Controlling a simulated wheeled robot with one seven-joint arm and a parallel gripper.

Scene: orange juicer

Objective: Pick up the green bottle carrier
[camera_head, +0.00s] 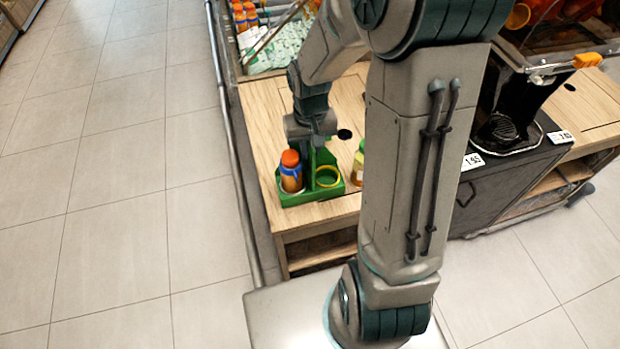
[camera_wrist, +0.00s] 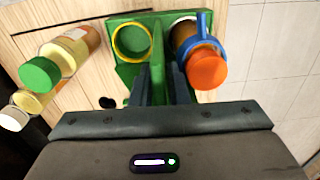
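The green bottle carrier (camera_head: 312,193) sits upright at the near end of the wooden counter. In the wrist view, its central green divider (camera_wrist: 157,50) splits it in two. One side holds an orange-capped bottle with a blue band (camera_head: 290,172), also in the wrist view (camera_wrist: 205,65). The other side has a yellow ring (camera_head: 327,176) and looks empty, also in the wrist view (camera_wrist: 132,41). My gripper (camera_wrist: 160,80) is above the carrier, its two dark fingers close on either side of the upright divider and seemingly shut on it. The arm hides part of the contact in the head view.
A green-capped bottle (camera_wrist: 62,55) and a white-capped bottle (camera_wrist: 27,106) stand beside the carrier. The wooden counter (camera_head: 262,110) has dark round holes. A juicer (camera_head: 510,110) stands right, a bottle display (camera_head: 270,40) behind. Open tiled floor (camera_head: 120,180) lies left.

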